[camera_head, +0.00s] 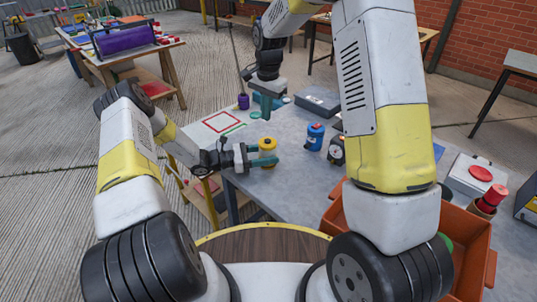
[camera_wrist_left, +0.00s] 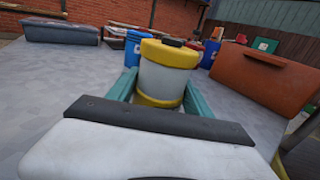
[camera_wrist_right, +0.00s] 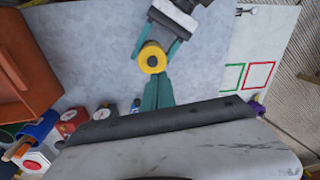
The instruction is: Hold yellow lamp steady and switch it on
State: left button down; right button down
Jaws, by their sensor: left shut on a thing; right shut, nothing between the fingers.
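The yellow lamp (camera_head: 267,145) stands upright on the grey table near its front left edge. In the left wrist view the lamp (camera_wrist_left: 168,73) has a yellow cap with a dark top, a pale grey body and a yellow base; no glow shows. My left gripper (camera_head: 262,157) is shut around the lamp, one teal finger on each side. In the right wrist view the lamp (camera_wrist_right: 152,57) shows from above with a dark button in its centre. My right gripper (camera_wrist_right: 157,78) is shut and empty, pointing down, its tips beside the lamp in that view; the exact gap is unclear.
A blue can (camera_head: 314,137) and a dark round dial (camera_head: 336,152) stand right of the lamp. A grey case (camera_head: 318,101) lies behind. A purple object (camera_head: 243,102) and a red outlined square (camera_head: 222,121) are at the back left. An orange crate (camera_head: 470,240) is at the front right.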

aim_at(269, 142)
jog(key=shift+s+d+f+n+t+y, duration=0.15)
jog(key=shift+s+f+n+t+y, duration=0.2)
jog(key=shift+f+t, duration=0.9)
jog(key=shift+s+d+f+n+t+y, duration=0.1)
jog(key=shift+f+n+t+y, duration=0.35)
jog(key=shift+f+t, duration=0.8)
jog(key=shift+s+d+f+n+t+y, duration=0.15)
jog(key=shift+s+f+n+t+y, duration=0.25)
jog(key=shift+f+t, duration=0.85)
jog(key=shift+w+r, duration=0.1)
jog(key=shift+w, duration=0.1)
